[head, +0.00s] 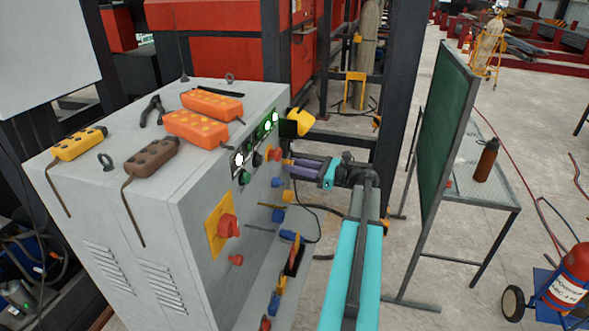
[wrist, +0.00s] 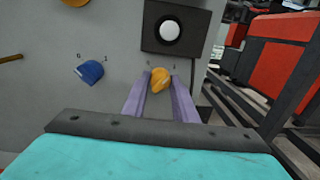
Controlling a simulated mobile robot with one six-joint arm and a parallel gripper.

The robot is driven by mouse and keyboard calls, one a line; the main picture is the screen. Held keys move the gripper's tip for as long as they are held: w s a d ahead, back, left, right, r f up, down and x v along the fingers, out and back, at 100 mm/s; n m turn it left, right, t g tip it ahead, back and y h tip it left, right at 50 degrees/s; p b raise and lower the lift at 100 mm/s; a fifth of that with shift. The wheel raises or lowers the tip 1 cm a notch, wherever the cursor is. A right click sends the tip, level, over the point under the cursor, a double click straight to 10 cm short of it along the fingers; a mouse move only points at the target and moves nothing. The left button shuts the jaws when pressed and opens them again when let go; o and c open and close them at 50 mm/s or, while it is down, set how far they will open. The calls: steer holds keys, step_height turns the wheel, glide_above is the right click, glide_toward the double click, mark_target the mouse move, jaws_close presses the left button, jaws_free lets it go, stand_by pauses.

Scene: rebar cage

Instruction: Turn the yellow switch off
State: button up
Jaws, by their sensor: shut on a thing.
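The yellow switch (wrist: 161,80) is a small orange-yellow rotary knob on the grey cabinet face, seen in the wrist view. My gripper (wrist: 160,88) has its two purple fingers on either side of the knob, shut on it.
A blue knob (wrist: 89,71) sits left of the switch, and a black box with a white lamp (wrist: 170,31) sticks out just above. The grey cabinet (head: 130,215) carries a red knob on a yellow plate (head: 221,227). A green board (head: 445,130) stands right of my arm.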

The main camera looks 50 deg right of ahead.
steer(key=shift+f+n+y+b, duration=0.15)
steer(key=shift+n+y+b, duration=0.1)
steer(key=shift+n+b, duration=3.45)
steer(key=shift+f+n+y+b, duration=0.1)
steer(key=shift+n+y+b, duration=0.15)
steer(key=shift+n+b, duration=3.4)
steer(key=shift+n+p, duration=0.8)
steer(key=shift+n, duration=0.15)
steer(key=o, duration=1)
steer(key=shift+r, duration=0.15)
steer(key=shift+o, duration=0.2)
steer(key=shift+s, duration=0.1)
steer(key=v, duration=1.3)
steer(key=shift+s+d, duration=0.25)
steer(key=shift+s, duration=0.05)
